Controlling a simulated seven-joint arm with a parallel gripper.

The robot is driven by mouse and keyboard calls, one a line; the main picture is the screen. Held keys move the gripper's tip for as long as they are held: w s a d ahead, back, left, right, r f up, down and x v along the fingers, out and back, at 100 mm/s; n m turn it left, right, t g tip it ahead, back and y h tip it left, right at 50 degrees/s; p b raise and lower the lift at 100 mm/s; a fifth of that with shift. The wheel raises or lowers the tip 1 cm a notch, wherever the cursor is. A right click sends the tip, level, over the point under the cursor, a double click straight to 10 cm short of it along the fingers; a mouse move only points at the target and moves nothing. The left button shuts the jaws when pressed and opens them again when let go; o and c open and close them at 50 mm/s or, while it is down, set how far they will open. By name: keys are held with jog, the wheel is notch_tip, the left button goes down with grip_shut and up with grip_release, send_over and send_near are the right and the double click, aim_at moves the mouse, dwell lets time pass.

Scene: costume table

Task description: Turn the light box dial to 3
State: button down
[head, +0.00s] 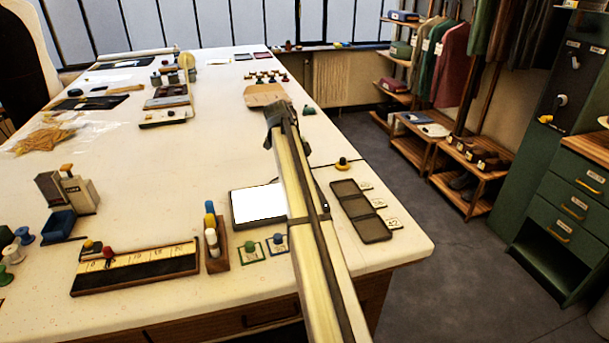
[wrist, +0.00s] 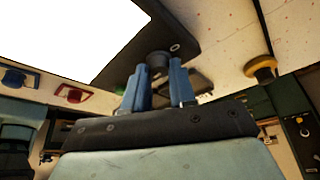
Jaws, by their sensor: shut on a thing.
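The light box is a flat dark-framed panel with a bright white top (head: 257,205), on the table left of my arm. In the wrist view its lit panel (wrist: 70,30) fills the upper left, with the black frame beside it. The dial (wrist: 159,59) is a small dark round knob at the frame's edge. My gripper (wrist: 159,80) has its two blue fingers shut on the dial, one on each side. In the head view my arm hides the dial, the fingers and the light box's right edge. No dial number is readable.
A wooden peg holder (head: 217,254) and small framed pieces with green (head: 249,246) and blue (head: 278,238) knobs are at the front left.

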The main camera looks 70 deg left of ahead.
jog(key=shift+a+m+g+h, duration=0.1)
jog(key=shift+m+g+h, duration=0.2)
jog(key=shift+m, duration=0.8)
jog(key=c, duration=0.9)
grip_release()
jog(key=shift+c, duration=0.2)
jog(key=shift+r, duration=0.1)
